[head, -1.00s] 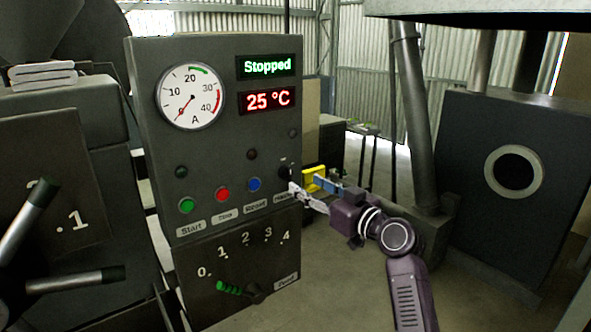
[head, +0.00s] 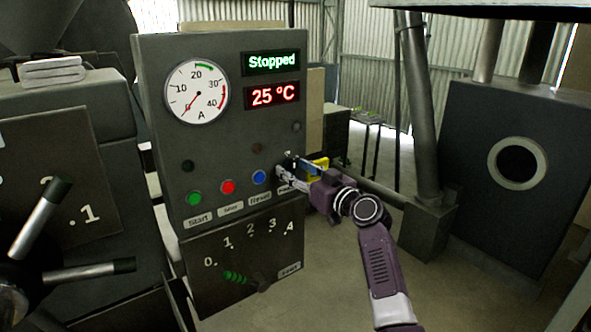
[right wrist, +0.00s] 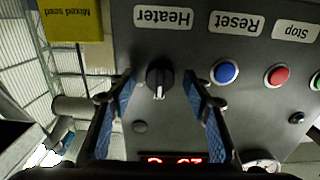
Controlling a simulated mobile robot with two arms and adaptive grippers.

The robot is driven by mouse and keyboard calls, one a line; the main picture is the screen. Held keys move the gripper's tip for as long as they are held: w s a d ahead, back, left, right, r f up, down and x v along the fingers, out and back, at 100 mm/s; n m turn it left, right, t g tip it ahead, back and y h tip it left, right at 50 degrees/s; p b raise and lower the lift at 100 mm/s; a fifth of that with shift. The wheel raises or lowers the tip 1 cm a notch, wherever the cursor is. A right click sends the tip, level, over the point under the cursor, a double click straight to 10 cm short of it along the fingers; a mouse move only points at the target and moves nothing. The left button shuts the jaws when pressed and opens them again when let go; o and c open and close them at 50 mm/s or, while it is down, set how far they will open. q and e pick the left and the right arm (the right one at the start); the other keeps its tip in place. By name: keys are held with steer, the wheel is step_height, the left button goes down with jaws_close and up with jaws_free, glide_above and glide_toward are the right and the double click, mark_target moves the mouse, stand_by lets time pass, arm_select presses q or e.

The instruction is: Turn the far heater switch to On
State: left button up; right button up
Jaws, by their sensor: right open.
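The heater switch (right wrist: 160,77) is a round black knob with a pale pointer on the grey control panel (head: 216,134). In the right wrist view, which sees the panel upside down, it is beside the "Heater" label (right wrist: 163,17) and its pointer aims toward the temperature display. In the head view the knob (head: 289,155) is small and partly hidden by my fingers. My right gripper (right wrist: 157,80) is open, with one blue-padded finger on each side of the knob; contact cannot be told. In the head view the gripper (head: 291,168) is at the panel's right edge. My left gripper is not in view.
Green (head: 194,198), red (head: 228,187) and blue (head: 259,177) buttons sit left of the knob. A yellow "Mixed seed" sign (right wrist: 72,20) stands close beside the panel.

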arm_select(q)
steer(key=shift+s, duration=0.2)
arm_select(e)
steer(key=shift+c, duration=0.6)
steer(key=shift+c, duration=1.4)
steer(key=c, duration=0.7)
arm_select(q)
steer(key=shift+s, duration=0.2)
arm_select(e)
steer(key=shift+c, duration=0.2)
